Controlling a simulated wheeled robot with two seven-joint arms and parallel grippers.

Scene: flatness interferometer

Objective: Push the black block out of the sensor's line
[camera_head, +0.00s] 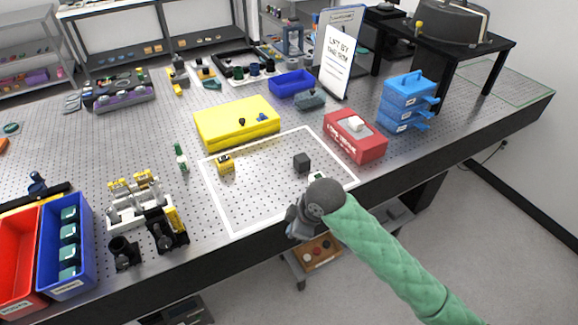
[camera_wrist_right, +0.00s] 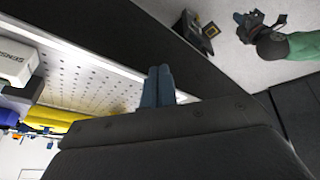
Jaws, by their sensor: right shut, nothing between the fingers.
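The black block (camera_head: 302,162) stands on the perforated table inside the white outlined area, toward its right side. A small yellow unit (camera_head: 225,164) sits at the left of that area; I cannot read any marking on it. My right gripper (camera_head: 293,214) is at the table's front edge, apart from the block and nearer to me. In the right wrist view its fingers (camera_wrist_right: 159,72) are together and hold nothing. A white box with partly visible "SENSO" lettering (camera_wrist_right: 16,64) shows at the left there. A dark gripper on a green-sleeved arm (camera_wrist_right: 248,22), apparently my left, is over the floor; its fingers are unclear.
A yellow case (camera_head: 237,123) lies behind the outlined area. A red box (camera_head: 355,137) stands to its right, with blue drawers (camera_head: 408,101) beyond. A small green bottle (camera_head: 180,157) and black-and-white fixtures (camera_head: 140,203) stand left. The outlined area's middle is clear.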

